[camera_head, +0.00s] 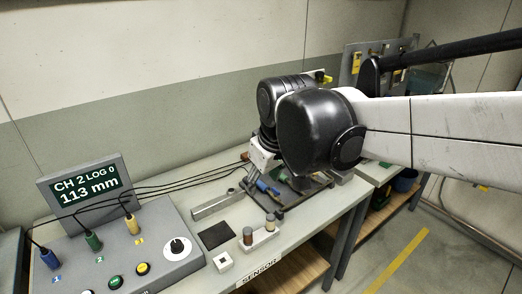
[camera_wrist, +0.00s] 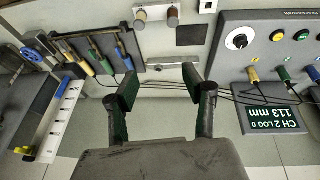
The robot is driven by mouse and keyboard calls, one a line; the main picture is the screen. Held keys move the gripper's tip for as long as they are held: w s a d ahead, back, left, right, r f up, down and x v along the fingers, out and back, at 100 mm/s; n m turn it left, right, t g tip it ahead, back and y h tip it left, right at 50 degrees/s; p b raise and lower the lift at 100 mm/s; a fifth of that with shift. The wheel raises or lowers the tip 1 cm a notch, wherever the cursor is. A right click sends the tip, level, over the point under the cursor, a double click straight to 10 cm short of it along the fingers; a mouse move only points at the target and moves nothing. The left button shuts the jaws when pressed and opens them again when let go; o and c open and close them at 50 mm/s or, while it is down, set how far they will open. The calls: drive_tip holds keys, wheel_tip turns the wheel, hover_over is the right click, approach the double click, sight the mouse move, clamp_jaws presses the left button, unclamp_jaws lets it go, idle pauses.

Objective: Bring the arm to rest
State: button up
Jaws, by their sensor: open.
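My arm reaches in from the right in the head view, its large black joint covering much of the bench behind it. My gripper (camera_wrist: 161,84) is open in the wrist view, its two dark fingers apart with nothing between them. It points down over the bench (camera_head: 223,216), above the area between the tray of colored-handled probes (camera_wrist: 105,55) and the control box (camera_wrist: 268,45).
A display (camera_head: 84,191) reads "CH 2 LOG 0, 113 mm". Cables run from the control box. A metal bar (camera_head: 217,205), a dark pad (camera_head: 215,235) and a small block with cylinders (camera_head: 260,238) lie on the bench. A white scale strip (camera_wrist: 60,121) shows at left.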

drive_tip(key=s+d+f+m+t, duration=0.1)
drive_tip(key=s+d+m, duration=0.3)
drive_tip(key=d, duration=0.5)
drive_tip(key=s+d+f+m+t+h, duration=0.1)
drive_tip(key=s+d+f+m+t, duration=0.1)
drive_tip(key=s+d, duration=0.7)
drive_tip(key=shift+s+d+f+m+h, duration=0.25)
drive_tip(key=shift+d+m, duration=0.25)
drive_tip(key=shift+m, duration=0.4)
